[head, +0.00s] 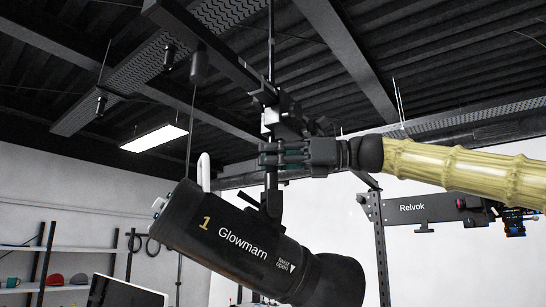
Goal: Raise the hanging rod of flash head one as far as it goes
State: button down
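Flash head one (235,240) is a large black barrel marked "1 Glowmarn". It hangs tilted, its wide end low at the right. A bracket on its top joins it to the hanging rod (271,188), a thin dark upright bar that runs up towards a black ceiling beam. My gripper (271,155) comes in level from the right.
A black clamp carriage (283,122) sits right above my gripper. At the right is a dark stand arm labelled "Relvok" (412,208). Ceiling beams (345,50) cross overhead. Shelves (40,288) line the left wall.

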jog(key=shift+r, duration=0.8)
jog(key=c, duration=1.2)
grip_release()
jog(key=shift+d, duration=0.1)
jog(key=shift+c, duration=0.2)
jog(key=shift+d, duration=0.1)
jog(key=s+d, duration=0.1)
jog(key=d, duration=1.1)
jog(key=shift+s, duration=0.15)
